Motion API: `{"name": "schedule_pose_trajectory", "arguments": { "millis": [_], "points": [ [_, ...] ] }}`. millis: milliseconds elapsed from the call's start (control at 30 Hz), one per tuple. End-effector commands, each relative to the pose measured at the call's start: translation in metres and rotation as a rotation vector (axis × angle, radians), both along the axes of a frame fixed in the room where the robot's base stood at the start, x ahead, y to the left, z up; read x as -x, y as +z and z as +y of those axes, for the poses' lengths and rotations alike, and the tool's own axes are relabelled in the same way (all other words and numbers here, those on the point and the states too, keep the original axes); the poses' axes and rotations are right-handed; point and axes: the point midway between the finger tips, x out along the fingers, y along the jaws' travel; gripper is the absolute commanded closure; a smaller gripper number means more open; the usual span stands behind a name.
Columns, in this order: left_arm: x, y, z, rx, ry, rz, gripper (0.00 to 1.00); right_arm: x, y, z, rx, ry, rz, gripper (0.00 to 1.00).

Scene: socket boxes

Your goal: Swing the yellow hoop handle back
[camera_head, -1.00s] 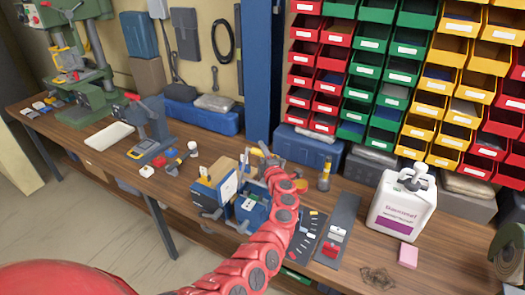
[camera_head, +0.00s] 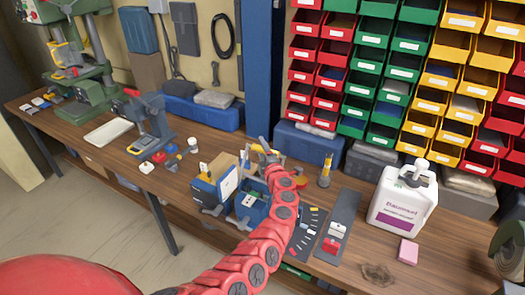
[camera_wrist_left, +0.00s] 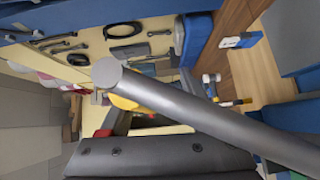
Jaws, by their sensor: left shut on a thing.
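My left gripper (camera_head: 263,150) is above the back of an open blue socket box (camera_head: 250,210) on the bench. It is shut on the yellow hoop handle; the wrist and fingers hide most of the hoop in the head view. In the left wrist view a thick grey bar crosses the picture, with a bit of the yellow handle (camera_wrist_left: 125,103) behind its end. How far the hoop is tilted is hard to tell. My right gripper is not in view.
A box with a white label (camera_head: 229,184) stands close at the left of the socket box. A dark strip with small parts (camera_head: 306,234), a grey strip (camera_head: 340,225) and a white canister (camera_head: 402,203) are on the right.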

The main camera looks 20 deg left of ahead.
Motion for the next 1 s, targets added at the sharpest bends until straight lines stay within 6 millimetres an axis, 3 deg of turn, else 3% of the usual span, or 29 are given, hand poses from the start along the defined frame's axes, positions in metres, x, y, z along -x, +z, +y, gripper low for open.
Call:
{"name": "schedule_pose_trajectory", "arguments": {
  "millis": [367,567,1000],
  "points": [
    [0.000,0.001,-0.001,0.000,0.000,-0.001,0.42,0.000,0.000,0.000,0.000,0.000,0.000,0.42],
    [0.009,-0.001,-0.011,0.005,-0.003,-0.004,0.42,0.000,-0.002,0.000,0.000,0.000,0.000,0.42],
    [0.059,-0.002,-0.056,0.009,-0.008,-0.001,0.42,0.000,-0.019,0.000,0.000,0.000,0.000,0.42]
  ]
}}
